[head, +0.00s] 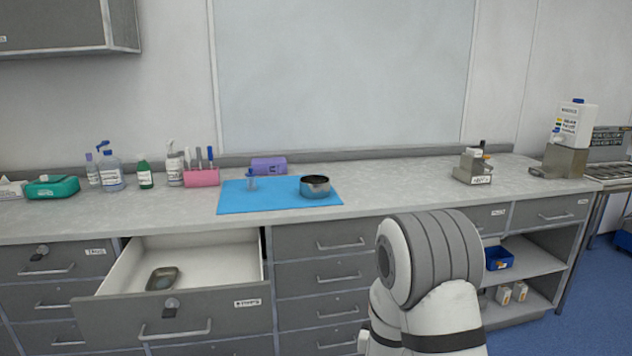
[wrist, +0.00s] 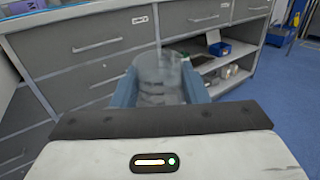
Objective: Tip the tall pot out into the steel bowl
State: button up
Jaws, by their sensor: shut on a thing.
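A clear, see-through tall pot (wrist: 158,70) is between the two blue fingers of my gripper (wrist: 160,88) in the wrist view. My gripper is shut on it, and the pot is held in front of the drawer fronts, away from the worktop. What is inside it is not clear. The steel bowl (head: 315,190) stands upright on the blue mat (head: 240,202) on the worktop in the head view, well apart from the pot. In the head view my arm hides the gripper and the pot.
A small blue-topped item (head: 251,181) stands on the mat left of the bowl. A purple box (head: 268,166) is behind it. Bottles and a pink holder (head: 202,177) stand to the left. An open drawer (head: 190,306) juts out below.

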aim_at(312, 186)
jog(key=u, duration=0.1)
jog(key=i, duration=1)
jog(key=z, duration=0.05)
